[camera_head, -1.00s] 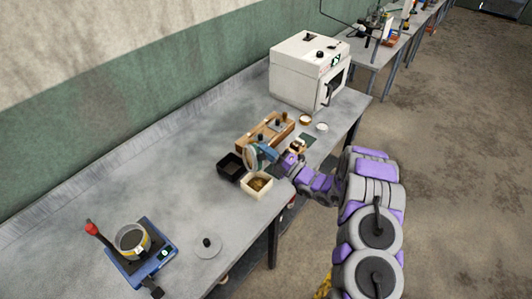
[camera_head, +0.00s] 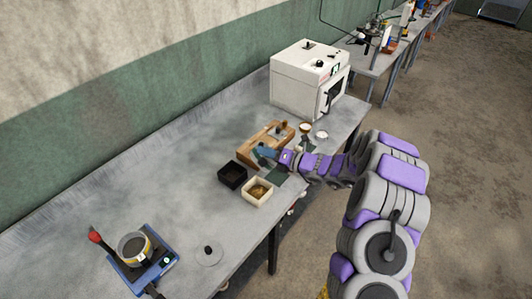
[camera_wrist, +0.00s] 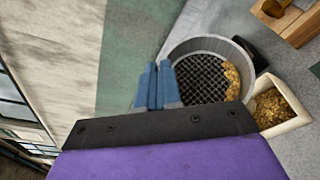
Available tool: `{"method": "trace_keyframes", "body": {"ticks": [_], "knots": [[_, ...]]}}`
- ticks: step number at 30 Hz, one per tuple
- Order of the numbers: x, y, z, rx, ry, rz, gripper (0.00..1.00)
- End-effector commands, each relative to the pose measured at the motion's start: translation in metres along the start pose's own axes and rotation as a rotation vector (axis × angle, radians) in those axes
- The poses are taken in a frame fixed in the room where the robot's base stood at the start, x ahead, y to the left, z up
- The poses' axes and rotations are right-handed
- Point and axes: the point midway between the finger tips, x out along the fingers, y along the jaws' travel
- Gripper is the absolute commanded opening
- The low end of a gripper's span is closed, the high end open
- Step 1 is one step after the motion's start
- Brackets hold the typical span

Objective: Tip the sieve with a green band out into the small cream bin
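In the wrist view the sieve (camera_wrist: 206,78) shows as a grey round wall with dark mesh, tilted, with a clump of brown grain on its right side. Its green band does not show. My gripper's blue fingers (camera_wrist: 158,70) are close together at the sieve's left rim and appear to hold it. The small cream bin (camera_wrist: 292,124) is just right of the sieve and holds brown grain. In the head view the cream bin (camera_head: 258,202) stands near the table's front edge. My gripper (camera_head: 264,153) is above and behind it; the sieve cannot be made out there.
A black bin (camera_head: 232,174) stands left of the cream bin. A wooden rack (camera_head: 262,138) and small dishes (camera_head: 321,135) lie behind, before a white oven (camera_head: 308,78). A blue device (camera_head: 142,262) with a yellow-banded pan and a round lid (camera_head: 209,255) stand at front left.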

Motion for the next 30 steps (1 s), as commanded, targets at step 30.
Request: {"method": "trace_keyframes", "body": {"ticks": [30], "knots": [[0.0008,0.0101,0.0057,-0.678,0.186,-0.412,0.00]]}}
